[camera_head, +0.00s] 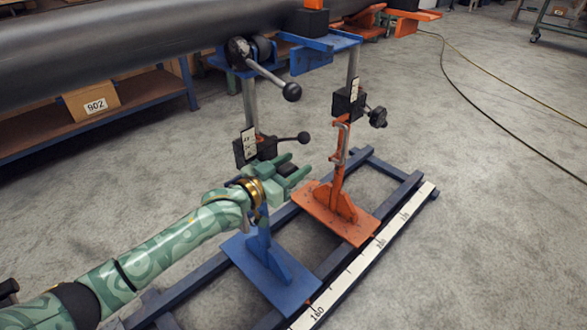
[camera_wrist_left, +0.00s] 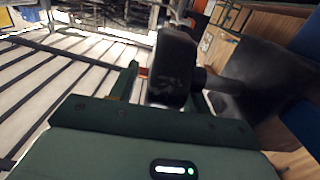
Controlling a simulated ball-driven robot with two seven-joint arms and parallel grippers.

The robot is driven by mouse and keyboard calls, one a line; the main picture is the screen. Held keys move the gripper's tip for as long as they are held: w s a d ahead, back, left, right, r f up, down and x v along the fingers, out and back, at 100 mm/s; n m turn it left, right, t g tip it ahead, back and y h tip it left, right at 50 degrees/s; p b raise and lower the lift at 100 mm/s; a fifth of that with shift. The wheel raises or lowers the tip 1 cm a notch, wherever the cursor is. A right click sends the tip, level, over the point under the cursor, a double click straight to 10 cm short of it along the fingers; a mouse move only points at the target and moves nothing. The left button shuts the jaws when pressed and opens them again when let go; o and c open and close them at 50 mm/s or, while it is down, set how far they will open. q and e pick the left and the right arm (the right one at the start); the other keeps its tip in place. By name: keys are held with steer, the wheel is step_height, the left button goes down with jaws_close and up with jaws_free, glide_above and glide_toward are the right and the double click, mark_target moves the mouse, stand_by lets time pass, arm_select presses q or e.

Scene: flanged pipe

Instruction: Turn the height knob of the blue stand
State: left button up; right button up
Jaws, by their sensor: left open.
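The blue stand has a blue foot plate (camera_head: 268,272), a grey post and a black clamp block (camera_head: 242,152) with a white label. A black lever (camera_head: 290,139) with a ball end sticks out to the right of the block. My left gripper (camera_head: 292,169) is open, just below and in front of this block, its green fingers pointing right. In the left wrist view, a black knob-like part (camera_wrist_left: 172,68) on a short shaft stands at the gap between my fingers (camera_wrist_left: 162,88). I cannot tell whether they touch it. My right gripper is out of view.
An orange stand (camera_head: 338,210) with its own black knob (camera_head: 377,117) stands close on the right. Both stands sit on a blue rail frame with a white scale (camera_head: 370,255). A large dark pipe (camera_head: 130,35) lies above. Open floor lies to the right.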

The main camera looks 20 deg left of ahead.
arm_select(q)
steer(key=shift+r, duration=0.1)
steer(key=c, duration=1)
steer(key=shift+s+f+t+b, duration=0.1)
steer(key=shift+f+t+b, duration=0.15)
steer(key=shift+t+b, duration=0.2)
steer(key=shift+s+a+r+t+h, duration=0.1)
steer(key=shift+s+r+t+h, duration=0.15)
steer(key=shift+t+h, duration=0.45)
steer(key=shift+t, duration=0.45)
steer(key=shift+s+r+t, duration=0.15)
steer(key=shift+t, duration=0.15)
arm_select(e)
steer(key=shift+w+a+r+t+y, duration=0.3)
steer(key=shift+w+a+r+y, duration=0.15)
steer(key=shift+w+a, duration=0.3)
